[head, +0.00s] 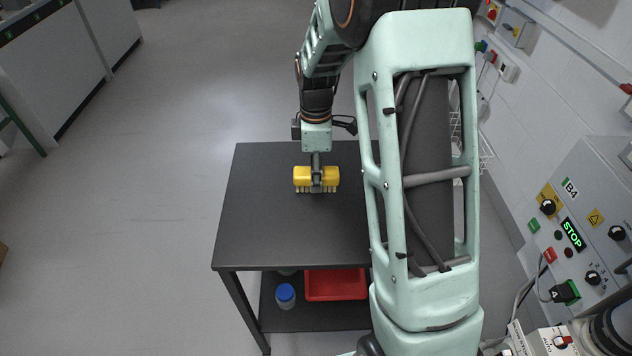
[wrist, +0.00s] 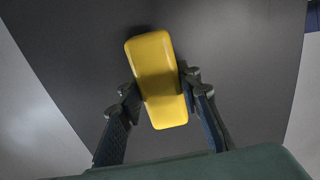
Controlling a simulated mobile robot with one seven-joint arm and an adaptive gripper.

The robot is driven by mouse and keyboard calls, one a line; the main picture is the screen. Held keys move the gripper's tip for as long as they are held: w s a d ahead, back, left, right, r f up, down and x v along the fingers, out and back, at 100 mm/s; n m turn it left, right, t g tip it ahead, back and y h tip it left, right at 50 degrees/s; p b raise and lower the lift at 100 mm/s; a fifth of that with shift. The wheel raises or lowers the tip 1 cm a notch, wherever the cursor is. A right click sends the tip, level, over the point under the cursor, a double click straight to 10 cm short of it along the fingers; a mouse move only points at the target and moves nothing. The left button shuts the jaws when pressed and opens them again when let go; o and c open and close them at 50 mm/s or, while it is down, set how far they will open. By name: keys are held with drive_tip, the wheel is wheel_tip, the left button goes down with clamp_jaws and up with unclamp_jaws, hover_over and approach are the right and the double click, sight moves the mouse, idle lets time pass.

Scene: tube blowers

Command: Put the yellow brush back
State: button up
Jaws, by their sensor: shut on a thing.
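The yellow brush (head: 301,175) is a yellow block with pale bristles along its lower edge, over the black table (head: 262,222). My gripper (head: 317,183) is shut on the middle of the brush, one finger on each long side. In the wrist view the brush (wrist: 156,66) shows as a yellow block between the two fingers of my gripper (wrist: 163,97). The bristles point down; I cannot tell whether they touch the tabletop.
The tabletop around the brush is bare. A red tray (head: 336,285) and a blue-capped bottle (head: 286,295) stand on the lower shelf. A control panel (head: 590,225) with a lit STOP display is at the right. A wire basket (head: 485,152) shows behind my arm.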

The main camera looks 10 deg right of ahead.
drive_tip(key=shift+f, duration=0.5)
drive_tip(key=shift+r, duration=0.1)
drive_tip(key=o, duration=1.2)
wheel_tip(320, 180, up, 12)
drive_tip(key=shift+p, duration=0.7)
